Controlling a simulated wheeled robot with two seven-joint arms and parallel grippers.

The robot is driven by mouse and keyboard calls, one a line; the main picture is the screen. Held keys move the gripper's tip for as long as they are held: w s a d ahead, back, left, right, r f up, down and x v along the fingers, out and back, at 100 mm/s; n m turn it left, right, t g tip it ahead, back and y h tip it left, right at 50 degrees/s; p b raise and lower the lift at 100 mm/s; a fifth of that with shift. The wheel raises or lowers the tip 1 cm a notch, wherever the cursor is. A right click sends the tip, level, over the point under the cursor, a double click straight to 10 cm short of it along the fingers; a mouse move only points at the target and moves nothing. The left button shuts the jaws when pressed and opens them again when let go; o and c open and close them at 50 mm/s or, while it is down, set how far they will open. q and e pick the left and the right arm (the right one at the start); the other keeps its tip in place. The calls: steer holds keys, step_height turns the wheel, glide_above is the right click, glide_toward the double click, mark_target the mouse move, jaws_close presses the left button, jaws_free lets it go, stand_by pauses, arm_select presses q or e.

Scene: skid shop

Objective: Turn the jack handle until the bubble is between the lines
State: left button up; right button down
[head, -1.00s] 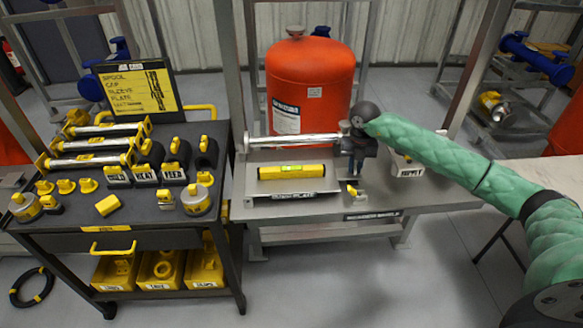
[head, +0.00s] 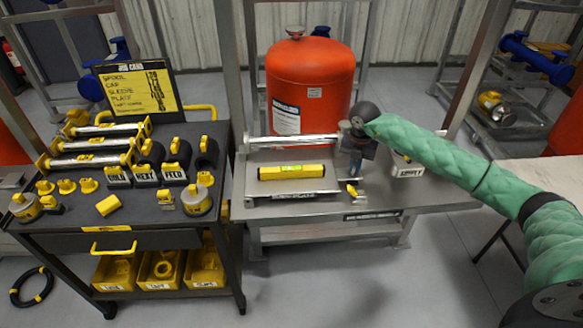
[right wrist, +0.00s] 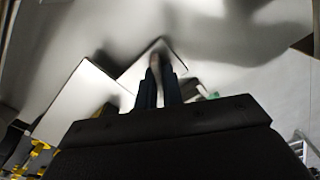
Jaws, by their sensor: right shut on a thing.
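The yellow spirit level (head: 275,174) lies on the plate (head: 305,193) on the grey bench, with its green vial facing up. The bubble is too small to place against the lines. The jack handle (head: 352,190) shows a yellow part just right of the plate. My right gripper (head: 355,170) points down over it and is shut on it, hiding most of it. In the right wrist view the two dark fingers (right wrist: 158,88) close around a narrow piece. My left gripper is not in view.
A silver pipe (head: 290,142) lies behind the level, with a large orange tank (head: 312,85) beyond. A white labelled bin (head: 408,169) stands right of my gripper. The black cart (head: 135,225) with yellow parts stands at the left.

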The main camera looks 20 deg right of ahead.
steer(key=shift+s+f+m, duration=0.1)
steer(key=shift+m, duration=1.5)
steer(key=shift+p, duration=0.3)
steer(key=shift+a+m, duration=0.1)
steer(key=shift+m, duration=1.6)
steer(key=shift+p, duration=0.3)
steer(key=shift+m, duration=0.6)
steer(key=c, duration=1.5)
jaws_free()
steer(key=shift+c, duration=0.2)
steer(key=shift+r, duration=0.2)
